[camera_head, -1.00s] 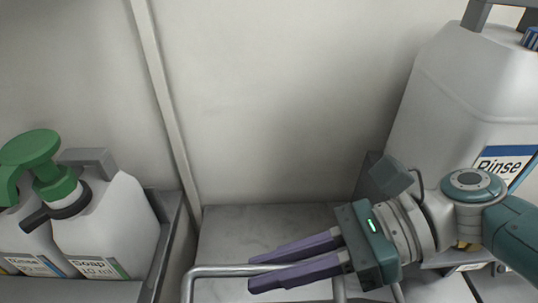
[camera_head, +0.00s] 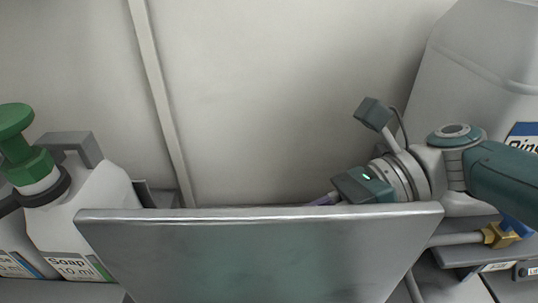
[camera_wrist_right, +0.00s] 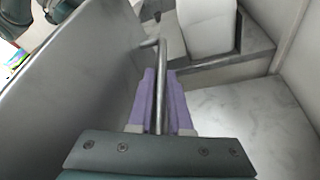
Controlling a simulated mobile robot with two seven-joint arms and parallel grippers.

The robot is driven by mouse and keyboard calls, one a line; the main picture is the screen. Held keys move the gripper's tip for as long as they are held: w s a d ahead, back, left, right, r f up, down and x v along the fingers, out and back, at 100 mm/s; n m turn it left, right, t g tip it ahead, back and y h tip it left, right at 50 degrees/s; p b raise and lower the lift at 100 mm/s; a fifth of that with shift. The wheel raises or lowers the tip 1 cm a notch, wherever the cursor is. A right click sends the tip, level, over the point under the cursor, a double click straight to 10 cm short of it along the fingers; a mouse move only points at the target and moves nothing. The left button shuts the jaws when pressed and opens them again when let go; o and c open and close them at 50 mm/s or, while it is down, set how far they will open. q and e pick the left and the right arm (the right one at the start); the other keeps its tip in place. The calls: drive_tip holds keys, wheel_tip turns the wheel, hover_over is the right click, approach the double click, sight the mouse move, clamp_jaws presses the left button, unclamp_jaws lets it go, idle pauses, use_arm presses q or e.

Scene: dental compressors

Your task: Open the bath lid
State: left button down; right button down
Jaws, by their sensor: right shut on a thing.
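The bath lid (camera_head: 260,255) is a flat grey metal panel. In the head view it stands raised and tilted, filling the bottom middle; in the right wrist view it stands on the left (camera_wrist_right: 85,85). Its tubular metal handle (camera_wrist_right: 162,75) runs between the purple fingers of my right gripper (camera_wrist_right: 161,90), which is shut on it. In the head view the right gripper (camera_head: 322,199) is mostly hidden behind the lid's top edge. My left gripper is not in view.
A soap bottle (camera_head: 95,205) with a green pump stands left, close to the lid's left edge. A large white rinse canister (camera_head: 480,80) stands right, behind my right arm. A hose with a brass fitting (camera_head: 500,235) lies right of the lid. The back wall is bare.

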drive_tip(key=c, duration=0.8)
unclamp_jaws()
drive_tip(key=shift+c, duration=0.2)
wheel_tip(320, 180, up, 10)
drive_tip(key=p, duration=0.7)
drive_tip(key=shift+f, duration=0.1)
wheel_tip(320, 180, up, 10)
drive_tip(key=p, duration=0.3)
drive_tip(key=shift+s, duration=0.1)
